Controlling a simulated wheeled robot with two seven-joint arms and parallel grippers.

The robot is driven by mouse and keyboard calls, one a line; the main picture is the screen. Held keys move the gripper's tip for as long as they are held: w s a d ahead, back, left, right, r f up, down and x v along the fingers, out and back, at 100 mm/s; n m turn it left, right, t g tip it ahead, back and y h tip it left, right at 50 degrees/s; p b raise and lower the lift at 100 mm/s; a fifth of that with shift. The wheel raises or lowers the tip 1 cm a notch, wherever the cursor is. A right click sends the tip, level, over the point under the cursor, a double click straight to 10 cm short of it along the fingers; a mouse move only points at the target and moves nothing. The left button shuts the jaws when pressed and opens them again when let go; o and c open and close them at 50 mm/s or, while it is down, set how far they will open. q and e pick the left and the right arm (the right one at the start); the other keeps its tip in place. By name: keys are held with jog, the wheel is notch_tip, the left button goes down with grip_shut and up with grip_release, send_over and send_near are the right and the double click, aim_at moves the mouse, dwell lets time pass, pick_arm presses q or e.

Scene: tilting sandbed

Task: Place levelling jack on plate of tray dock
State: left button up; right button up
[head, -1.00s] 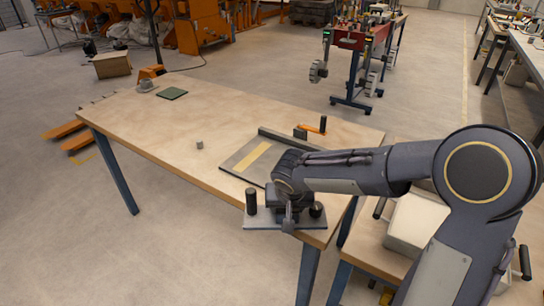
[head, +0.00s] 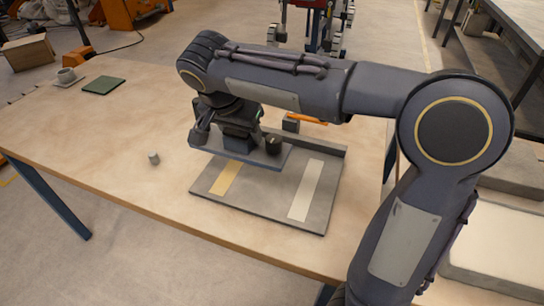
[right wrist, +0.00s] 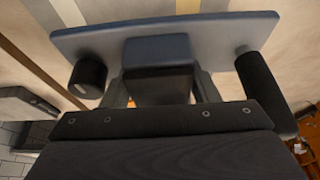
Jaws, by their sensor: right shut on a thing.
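The levelling jack (head: 275,159) appears to be the blue-grey flat plate with a dark central block, a black post and a short black knob. My right gripper (head: 237,128) is shut on the block. The jack looks roughly level and hangs over the far left part of the tray dock (head: 265,200), a grey plate with a yellow strip (head: 226,178), a pale strip (head: 305,190) and a raised back edge. The gap below is hard to judge. In the right wrist view the fingers grip the block (right wrist: 158,55) between knob (right wrist: 88,77) and post (right wrist: 265,90). My left gripper is out of view.
A small grey cylinder (head: 153,158) stands on the wooden table (head: 110,150) left of the dock. A green pad (head: 103,85) and a grey cup (head: 67,75) lie at far left. A dark block (head: 291,123) and an orange piece (head: 308,119) sit behind the dock.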

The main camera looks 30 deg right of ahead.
jog(key=d+f, duration=0.3)
jog(key=d, duration=0.1)
jog(key=d+f+b, duration=0.1)
jog(key=d+f, duration=0.3)
jog(key=shift+w, duration=0.1)
jog(key=shift+d+f+b, duration=0.15)
jog(key=shift+f+b, duration=0.1)
jog(key=shift+f, duration=0.7)
jog(key=shift+d+f+b, duration=0.15)
jog(key=shift+f+b, duration=0.1)
jog(key=shift+f, duration=0.65)
